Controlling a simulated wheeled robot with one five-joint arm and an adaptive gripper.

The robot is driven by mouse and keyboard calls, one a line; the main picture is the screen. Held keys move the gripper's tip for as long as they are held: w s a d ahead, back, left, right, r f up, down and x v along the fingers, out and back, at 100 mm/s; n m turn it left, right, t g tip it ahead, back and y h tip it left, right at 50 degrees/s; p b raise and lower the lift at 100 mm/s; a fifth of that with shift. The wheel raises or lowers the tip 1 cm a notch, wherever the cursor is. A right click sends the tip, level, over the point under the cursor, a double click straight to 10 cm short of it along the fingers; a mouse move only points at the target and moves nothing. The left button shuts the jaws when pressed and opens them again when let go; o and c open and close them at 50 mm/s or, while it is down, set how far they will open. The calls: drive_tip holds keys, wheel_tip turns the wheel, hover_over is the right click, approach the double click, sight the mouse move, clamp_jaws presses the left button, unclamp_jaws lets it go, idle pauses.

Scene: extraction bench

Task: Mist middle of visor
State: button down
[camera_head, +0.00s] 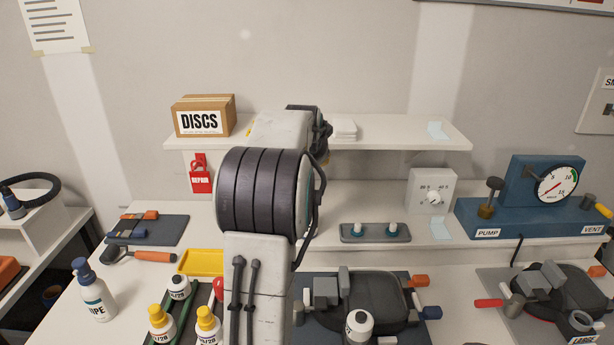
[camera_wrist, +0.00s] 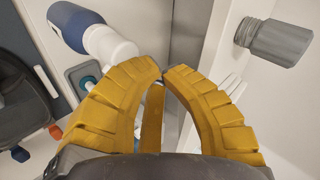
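A mask with a dark, glossy visor (camera_head: 380,297) lies on a dark mat at the front middle of the bench. Its dark edge (camera_wrist: 25,95) also shows at the left of the wrist view. A second dark mask (camera_head: 560,285) lies at the right. In the wrist view my gripper (camera_wrist: 161,70) has its yellow fingers curved inward, tips nearly meeting, with nothing clearly held between them. A blue and white bottle (camera_wrist: 82,28) is just beyond the left finger. In the head view my arm hides most of my gripper. I cannot tell which bottle holds mist.
A WIPE pump bottle (camera_head: 93,292) stands at front left. Several small bottles (camera_head: 207,322) stand beside my arm. The shelf (camera_head: 400,133) carries a DISCS box (camera_head: 203,116) and white cloths (camera_head: 343,128). A blue pump unit (camera_head: 515,217) is at right. A grey cylinder (camera_wrist: 273,40) is near my right finger.

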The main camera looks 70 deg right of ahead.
drive_tip(key=shift+f, duration=0.15)
drive_tip(key=shift+f+b, duration=0.3)
drive_tip(key=shift+b, duration=0.2)
drive_tip(key=shift+f+b, duration=0.55)
drive_tip(key=shift+f, duration=0.1)
idle(1.0)
drive_tip(key=shift+r, duration=0.2)
drive_tip(key=shift+r+p, duration=0.9)
drive_tip(key=shift+r+p, duration=2.5)
drive_tip(key=shift+r, duration=0.55)
drive_tip(key=c, duration=1.9)
unclamp_jaws()
clamp_jaws()
